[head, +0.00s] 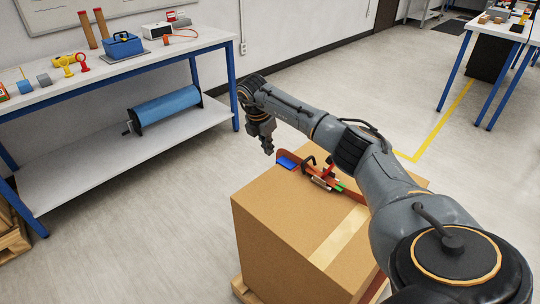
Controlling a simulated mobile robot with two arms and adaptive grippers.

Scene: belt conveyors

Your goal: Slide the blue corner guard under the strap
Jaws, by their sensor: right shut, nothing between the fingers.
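The blue corner guard (286,163) lies at the far left edge of the top of a large cardboard box (275,215). The orange strap (347,191) runs across the box top, with a buckle or tensioner on it. The guard is beside or partly under the strap's far end; I cannot tell which. My right gripper (268,150) is shut and empty, pointing down just left of the guard and apart from it. My left gripper is out of view.
The box stands on a wooden pallet (243,291). A workbench (125,67) with tools, a blue toolbox (122,46) and a blue roll (169,106) on its lower shelf stands at left. Another table stands at far right. Floor between is clear.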

